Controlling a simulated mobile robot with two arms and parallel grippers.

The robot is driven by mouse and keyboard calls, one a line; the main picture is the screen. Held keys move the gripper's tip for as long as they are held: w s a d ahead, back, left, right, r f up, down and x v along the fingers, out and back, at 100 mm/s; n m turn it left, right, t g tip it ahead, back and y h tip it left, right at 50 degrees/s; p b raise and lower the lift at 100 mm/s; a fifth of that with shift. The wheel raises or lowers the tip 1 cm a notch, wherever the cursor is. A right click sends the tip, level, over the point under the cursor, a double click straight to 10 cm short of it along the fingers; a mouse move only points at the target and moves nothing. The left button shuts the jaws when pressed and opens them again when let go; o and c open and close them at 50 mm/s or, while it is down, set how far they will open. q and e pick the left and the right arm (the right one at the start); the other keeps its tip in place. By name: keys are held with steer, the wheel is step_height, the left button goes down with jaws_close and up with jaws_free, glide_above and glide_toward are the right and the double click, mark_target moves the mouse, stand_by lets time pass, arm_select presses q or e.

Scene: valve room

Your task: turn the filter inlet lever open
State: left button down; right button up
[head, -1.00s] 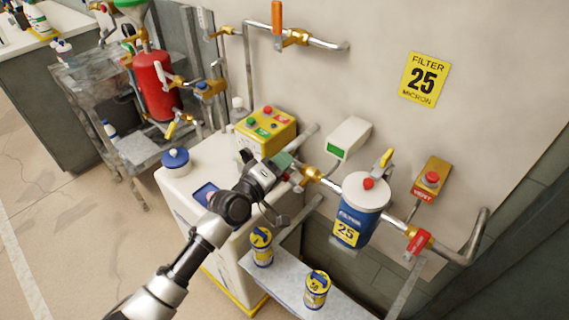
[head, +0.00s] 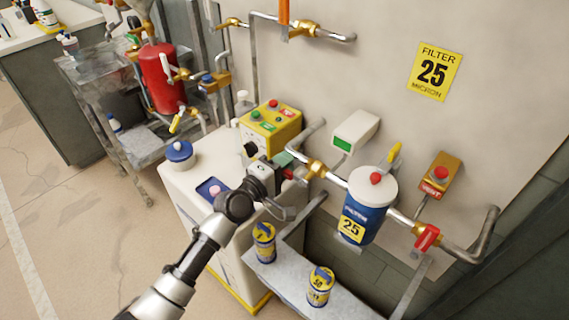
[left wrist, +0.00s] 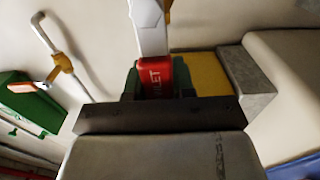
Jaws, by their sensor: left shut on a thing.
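The filter inlet lever (head: 288,174) is a red handle at the brass valve (head: 316,168) on the pipe left of the blue filter housing (head: 362,220). My left gripper (head: 283,164) is shut on this lever, with its green fingertips on either side. In the left wrist view the red lever (left wrist: 153,80) sits between the fingers (left wrist: 157,84), and part of its lettering, "LET", shows. Part of the lever is hidden by the gripper in the head view. My right gripper is not in view.
A yellow button box (head: 270,122) stands close behind the gripper, on a white cabinet. A grey-white display box (head: 353,131) is on the wall. Blue-yellow cans (head: 320,287) stand on a low shelf below. A red lever (head: 427,237) is right of the filter.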

arm_select(q)
steer(key=c, duration=0.9)
jaws_free()
steer(key=shift+c, duration=0.2)
steer(key=v, duration=1.1)
steer(key=shift+w+d, duration=0.1)
